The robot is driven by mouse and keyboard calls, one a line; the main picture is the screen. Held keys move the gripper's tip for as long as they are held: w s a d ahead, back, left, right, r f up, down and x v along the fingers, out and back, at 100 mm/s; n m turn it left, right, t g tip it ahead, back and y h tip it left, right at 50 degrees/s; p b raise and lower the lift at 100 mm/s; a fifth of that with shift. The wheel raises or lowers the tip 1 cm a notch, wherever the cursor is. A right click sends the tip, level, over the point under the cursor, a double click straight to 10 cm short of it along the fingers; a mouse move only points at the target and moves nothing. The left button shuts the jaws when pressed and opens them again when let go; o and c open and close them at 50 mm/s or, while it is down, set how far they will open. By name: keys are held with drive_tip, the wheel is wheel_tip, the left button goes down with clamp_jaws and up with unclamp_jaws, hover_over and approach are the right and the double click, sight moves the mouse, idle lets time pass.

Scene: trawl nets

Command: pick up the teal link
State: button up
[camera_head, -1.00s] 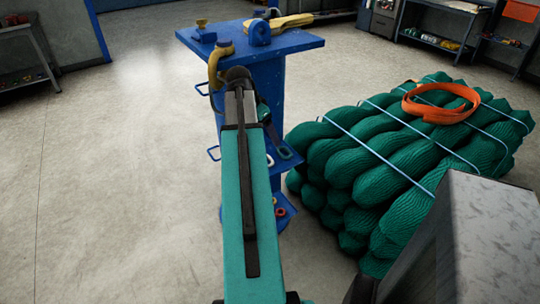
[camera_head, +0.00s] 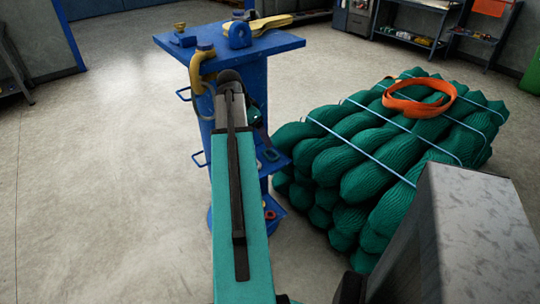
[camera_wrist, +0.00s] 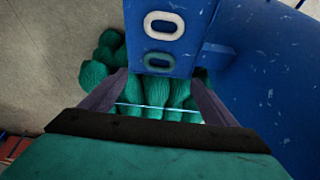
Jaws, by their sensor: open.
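The teal link (camera_wrist: 158,60) is a small rounded oval ring lying on a blue shelf plate (camera_wrist: 186,44) in the wrist view. A pale link (camera_wrist: 164,25) of similar shape lies just beyond it. In the head view the teal link (camera_head: 271,155) shows small on the side shelf of the blue stand (camera_head: 247,80), right of my arm. My gripper (camera_wrist: 160,77) is open and empty. Its two dark fingers stand apart, with the teal link ahead between their tips in the picture. In the head view my arm mostly hides the gripper.
A bundle of green nets (camera_head: 385,160) with an orange strap (camera_head: 420,98) lies right of the stand. A yellow hook (camera_head: 197,70) hangs at the stand's top edge. Red and pale rings (camera_head: 272,213) sit on a lower shelf. Floor at left is clear.

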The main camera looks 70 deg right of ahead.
approach(271, 156)
drive_tip(key=shift+d+f+p, duration=0.15)
drive_tip(key=shift+f+p, duration=0.15)
drive_tip(key=shift+f, duration=0.1)
drive_tip(key=shift+s+f, duration=0.1)
drive_tip(key=shift+f, duration=0.05)
drive_tip(key=shift+p+x, duration=0.7)
drive_tip(key=shift+x, duration=1.75)
drive_tip(key=shift+d, duration=0.1)
drive_tip(key=shift+s, duration=0.1)
drive_tip(key=c, duration=1.3)
